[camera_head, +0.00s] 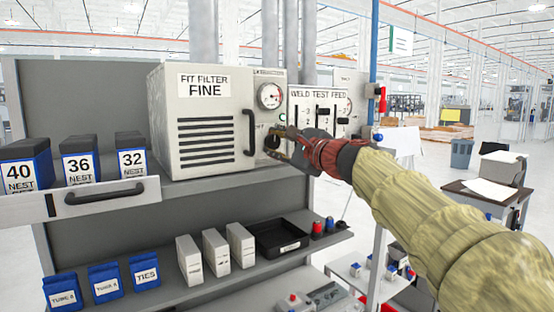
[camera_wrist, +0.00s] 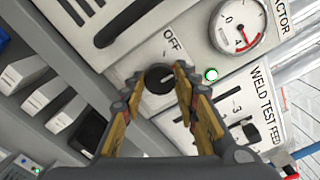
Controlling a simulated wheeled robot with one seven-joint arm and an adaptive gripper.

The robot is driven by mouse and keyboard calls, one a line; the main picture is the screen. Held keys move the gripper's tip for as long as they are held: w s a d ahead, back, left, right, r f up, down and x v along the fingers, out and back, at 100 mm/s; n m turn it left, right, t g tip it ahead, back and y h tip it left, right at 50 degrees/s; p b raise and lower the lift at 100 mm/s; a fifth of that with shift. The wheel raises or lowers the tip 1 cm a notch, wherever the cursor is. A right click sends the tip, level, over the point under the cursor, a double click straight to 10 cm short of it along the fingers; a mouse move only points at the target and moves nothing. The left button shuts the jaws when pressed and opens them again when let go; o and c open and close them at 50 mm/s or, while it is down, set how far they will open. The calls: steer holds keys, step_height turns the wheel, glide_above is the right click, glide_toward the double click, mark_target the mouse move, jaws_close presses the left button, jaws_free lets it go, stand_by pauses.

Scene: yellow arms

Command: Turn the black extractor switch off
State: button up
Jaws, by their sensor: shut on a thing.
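The black extractor switch (camera_wrist: 157,78) is a round knob on the light panel, with "OFF" printed beside it in the wrist view. A faint light mark shows on its face; I cannot tell surely which setting it points to. It also shows in the head view (camera_head: 271,142), partly hidden by my gripper. My gripper (camera_head: 280,147) reaches in from the right, and in the wrist view its two yellow fingers (camera_wrist: 160,84) straddle the knob and are shut on it.
A pressure gauge (camera_head: 270,96) sits above the switch. The filter cabinet's black handle (camera_head: 249,132) is close on the left. The weld test feed panel (camera_head: 318,106) with sliders is close on the right. Blue bins (camera_head: 81,160) stand on the shelf at left.

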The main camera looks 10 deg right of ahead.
steer(key=n+b, duration=0.4)
steer(key=b, duration=0.1)
steer(key=shift+f+n, duration=0.3)
steer(key=shift+f, duration=0.05)
steer(key=n+b, duration=0.4)
steer(key=shift+r+n, duration=0.1)
steer(key=shift+n, duration=0.2)
steer(key=o, duration=1)
steer(key=shift+r, duration=0.1)
steer(key=shift+o, duration=0.8)
steer(key=shift+s, duration=0.1)
steer(key=v, duration=1.2)
